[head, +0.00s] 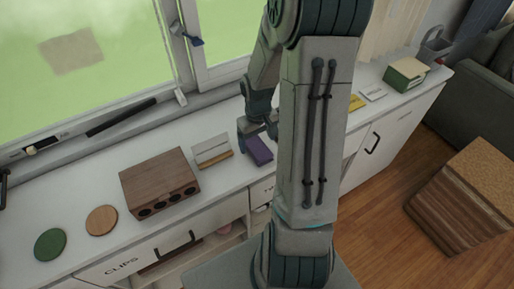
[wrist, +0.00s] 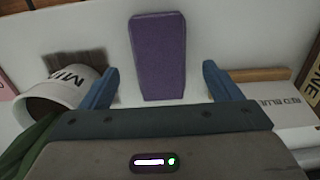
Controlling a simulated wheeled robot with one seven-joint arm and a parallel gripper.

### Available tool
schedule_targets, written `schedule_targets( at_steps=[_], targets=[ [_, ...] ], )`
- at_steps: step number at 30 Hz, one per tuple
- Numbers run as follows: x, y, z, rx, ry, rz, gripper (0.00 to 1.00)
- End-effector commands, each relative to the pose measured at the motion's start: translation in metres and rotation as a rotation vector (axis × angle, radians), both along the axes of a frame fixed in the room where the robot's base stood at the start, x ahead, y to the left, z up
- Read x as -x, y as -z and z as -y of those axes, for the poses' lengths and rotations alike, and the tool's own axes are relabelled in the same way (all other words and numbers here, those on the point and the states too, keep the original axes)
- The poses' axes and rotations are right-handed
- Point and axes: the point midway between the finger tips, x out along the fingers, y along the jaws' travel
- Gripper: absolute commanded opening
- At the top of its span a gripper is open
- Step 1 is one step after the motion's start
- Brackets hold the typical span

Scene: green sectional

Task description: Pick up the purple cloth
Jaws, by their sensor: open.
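The purple cloth (head: 258,150) is a flat, folded rectangular piece on the white counter, partly hidden by my arm in the head view. In the wrist view the purple cloth (wrist: 159,55) lies ahead of my gripper (wrist: 163,80), centred between the two blue fingers. My gripper is open, with one finger on each side of the cloth's near end and a gap on both sides. The fingers do not visibly touch the cloth. In the head view my gripper (head: 257,130) is low over the counter beside the cloth, mostly hidden by my arm.
A tipped white mug (wrist: 75,85) lies close to the left finger. A labelled white box (wrist: 285,108) is close on the right. On the counter (head: 210,215) stand a wooden block with holes (head: 158,180), round coasters (head: 102,220) and a small card holder (head: 212,151). The window is behind.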

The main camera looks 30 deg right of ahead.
Motion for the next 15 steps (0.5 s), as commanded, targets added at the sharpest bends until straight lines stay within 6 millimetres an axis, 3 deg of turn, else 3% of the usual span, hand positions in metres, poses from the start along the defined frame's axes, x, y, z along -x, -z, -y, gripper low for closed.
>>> schedule_targets(
  at_steps=[6,15],
  targets=[
    [0.000,0.021,0.000,0.000,-0.001,-0.001,0.85],
    [0.000,0.024,0.000,0.001,0.000,0.001,0.85]
  ],
)
